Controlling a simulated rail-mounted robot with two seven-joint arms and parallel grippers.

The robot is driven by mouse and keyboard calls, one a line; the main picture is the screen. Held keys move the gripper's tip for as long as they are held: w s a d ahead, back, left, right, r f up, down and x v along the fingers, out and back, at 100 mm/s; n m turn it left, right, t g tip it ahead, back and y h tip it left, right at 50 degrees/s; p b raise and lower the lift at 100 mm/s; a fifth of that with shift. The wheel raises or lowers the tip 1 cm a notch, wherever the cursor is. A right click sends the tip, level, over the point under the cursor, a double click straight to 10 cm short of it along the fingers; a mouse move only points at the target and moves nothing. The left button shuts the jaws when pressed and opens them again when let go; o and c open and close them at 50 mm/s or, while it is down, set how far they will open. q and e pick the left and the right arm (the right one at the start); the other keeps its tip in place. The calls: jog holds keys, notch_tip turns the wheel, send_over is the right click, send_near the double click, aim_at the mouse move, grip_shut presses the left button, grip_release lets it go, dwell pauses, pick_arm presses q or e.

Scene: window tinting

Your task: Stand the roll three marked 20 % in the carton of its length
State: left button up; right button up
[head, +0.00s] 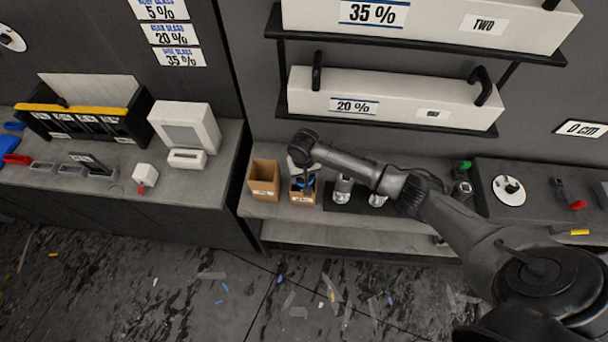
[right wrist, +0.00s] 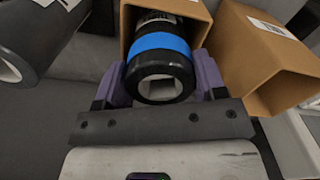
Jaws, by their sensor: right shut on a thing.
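My right gripper (right wrist: 164,78) is shut on a black roll (right wrist: 160,72) with a blue band; its end with a square pale core faces the wrist camera. The roll's far part is within the mouth of a brown carton (right wrist: 198,8); how deep it sits I cannot tell. In the head view the gripper (head: 303,178) is over this right-hand carton (head: 303,198), mostly hidden by my arm. A second open carton (head: 264,180) stands to its left; it also shows in the right wrist view (right wrist: 262,50). No 20 % mark is readable on the roll. My left gripper is out of view.
Rolls with pale ends (head: 343,187) stand right of the cartons on the bench. A long white box marked 20 % (head: 400,95) is on a shelf above. A dark block (head: 512,212) is at the right. Scraps litter the floor.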

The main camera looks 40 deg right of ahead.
jog(key=shift+f, duration=0.4)
jog(key=o, duration=1.4)
